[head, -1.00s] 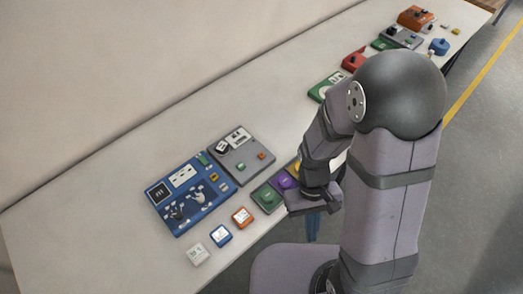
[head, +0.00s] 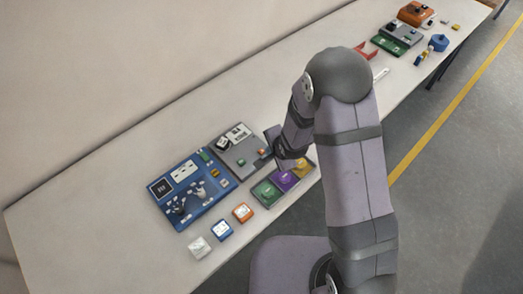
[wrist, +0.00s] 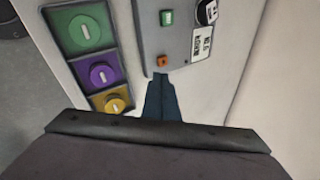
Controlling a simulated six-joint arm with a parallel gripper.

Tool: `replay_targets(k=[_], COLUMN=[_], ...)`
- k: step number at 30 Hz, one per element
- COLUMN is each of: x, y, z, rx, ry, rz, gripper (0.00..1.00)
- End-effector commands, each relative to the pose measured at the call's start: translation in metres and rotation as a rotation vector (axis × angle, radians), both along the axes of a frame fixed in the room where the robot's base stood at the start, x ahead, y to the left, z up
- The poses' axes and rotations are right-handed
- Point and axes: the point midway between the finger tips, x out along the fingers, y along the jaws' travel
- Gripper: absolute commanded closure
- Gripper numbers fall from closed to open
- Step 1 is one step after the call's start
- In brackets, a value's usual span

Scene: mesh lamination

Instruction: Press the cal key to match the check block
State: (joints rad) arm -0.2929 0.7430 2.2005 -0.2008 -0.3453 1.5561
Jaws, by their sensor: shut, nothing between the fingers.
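A grey panel (head: 232,172) lies on the table and carries a green key (wrist: 166,18), an orange key (wrist: 162,61), a round dial (wrist: 207,12) and a white lettered plate (wrist: 202,43). I cannot read which key is marked cal. My gripper (wrist: 163,84) is shut and empty, its fingertips pointing at the panel's edge just short of the orange key in the wrist view. I cannot tell whether they touch it. Small square blocks stand in front: white (head: 199,247), blue (head: 222,230) and orange (head: 243,212). Which is the check block is not clear.
A blue panel (head: 165,212) adjoins the grey one on the left. Square pads with green (head: 267,193), purple (head: 284,180) and yellow (wrist: 115,104) knobs lie beside my gripper. Red, green and orange devices stand at the far right end. The table behind the panels is bare.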

Motion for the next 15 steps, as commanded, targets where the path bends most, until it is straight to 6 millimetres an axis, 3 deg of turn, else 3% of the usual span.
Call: replay_targets(k=[6, 15], x=[0.029, 0.044], y=[0.018, 0.028], z=[0.024, 0.041], rx=[0.272, 0.535], ry=[-0.049, -0.019], rz=[-0.285, -0.560], gripper=[1.00, 1.00])
